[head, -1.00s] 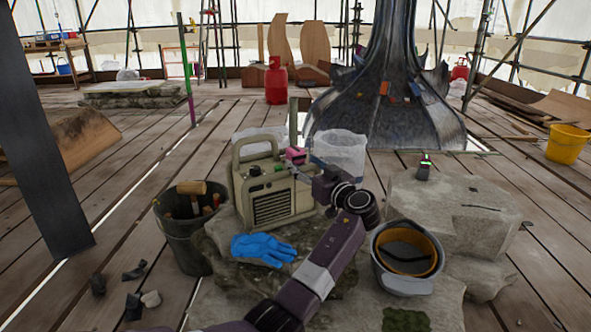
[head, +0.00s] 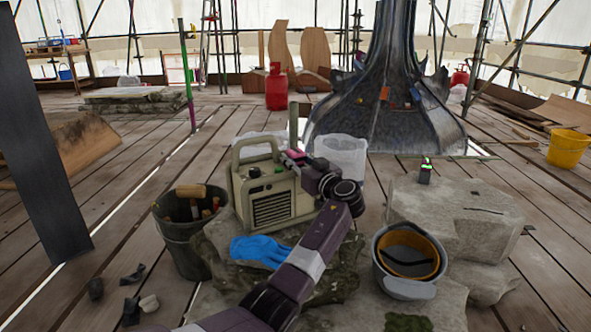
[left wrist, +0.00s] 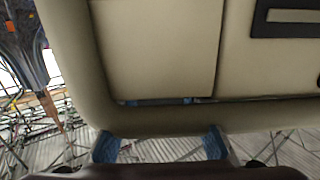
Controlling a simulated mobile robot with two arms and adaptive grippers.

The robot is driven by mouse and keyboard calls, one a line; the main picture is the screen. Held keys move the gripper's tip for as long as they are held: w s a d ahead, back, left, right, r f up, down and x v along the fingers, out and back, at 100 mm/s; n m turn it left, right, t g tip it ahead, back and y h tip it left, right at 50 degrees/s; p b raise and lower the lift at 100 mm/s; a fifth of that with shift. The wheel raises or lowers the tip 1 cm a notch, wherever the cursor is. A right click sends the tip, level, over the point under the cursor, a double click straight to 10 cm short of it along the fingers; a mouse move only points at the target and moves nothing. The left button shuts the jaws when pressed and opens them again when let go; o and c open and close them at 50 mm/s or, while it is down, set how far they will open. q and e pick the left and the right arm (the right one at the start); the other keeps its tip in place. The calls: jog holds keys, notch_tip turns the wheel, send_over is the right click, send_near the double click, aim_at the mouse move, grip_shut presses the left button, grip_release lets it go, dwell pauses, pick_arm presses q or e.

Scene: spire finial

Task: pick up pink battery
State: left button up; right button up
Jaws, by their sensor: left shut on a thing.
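The pink battery (head: 297,155) shows at the top right of the beige boxy unit (head: 272,195), behind and partly covered by my left gripper (head: 303,165). My right gripper is in neither view.
A blue glove (head: 260,250) lies on the rock in front of the unit. A dark tool bucket (head: 185,245) stands left, a helmet-like bowl (head: 405,285) right. A dark battery with a green light (head: 425,171) stands on the stone block (head: 450,215). A clear tub (head: 342,155) is behind.

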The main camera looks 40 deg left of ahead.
pick_arm(q)
grip_shut()
jog(key=shift+r, duration=0.2)
